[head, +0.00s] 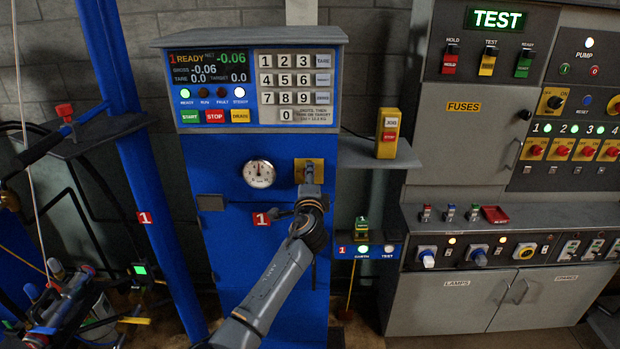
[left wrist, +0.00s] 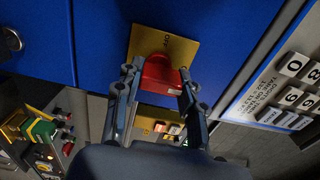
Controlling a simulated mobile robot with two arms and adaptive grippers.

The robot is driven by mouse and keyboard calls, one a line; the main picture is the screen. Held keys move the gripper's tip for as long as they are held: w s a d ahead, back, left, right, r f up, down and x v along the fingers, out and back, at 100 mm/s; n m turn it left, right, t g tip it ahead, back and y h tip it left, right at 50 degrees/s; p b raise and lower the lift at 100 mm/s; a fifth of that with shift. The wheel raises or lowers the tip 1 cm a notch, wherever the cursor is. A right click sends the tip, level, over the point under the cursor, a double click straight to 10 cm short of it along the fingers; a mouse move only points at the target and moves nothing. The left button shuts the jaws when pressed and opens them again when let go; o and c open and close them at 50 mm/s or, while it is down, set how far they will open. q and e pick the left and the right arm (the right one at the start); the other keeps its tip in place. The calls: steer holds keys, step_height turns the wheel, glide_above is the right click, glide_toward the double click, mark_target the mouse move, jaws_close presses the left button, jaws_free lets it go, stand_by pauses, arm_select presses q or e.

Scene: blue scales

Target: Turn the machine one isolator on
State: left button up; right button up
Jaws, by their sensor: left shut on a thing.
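The machine one isolator is a red knob (left wrist: 162,73) on a yellow plate (left wrist: 150,40) on the front of the blue cabinet. In the head view the yellow plate (head: 299,165) shows right of the round dial, and my gripper hides the knob. My left gripper (left wrist: 157,80) is shut on the red knob, one finger on each side of it. In the head view the left gripper (head: 309,178) reaches up to the plate from below. The small lettering on the plate is hard to read. My right gripper is in neither view.
Above is the machine one panel (head: 255,90), its display lit with READY and -0.06. A round dial (head: 259,174) is left of the isolator. A yellow pendant box (head: 388,133) stands on a grey shelf (head: 368,155) to the right. Grey control cabinets (head: 460,135) fill the right side.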

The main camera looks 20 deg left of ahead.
arm_select(q)
steer(key=shift+a+r, duration=0.1)
steer(key=shift+r, duration=0.05)
steer(key=o, duration=1.2)
steer(key=shift+c, duration=0.2)
steer(key=shift+w, duration=0.1)
steer(key=v, duration=1.2)
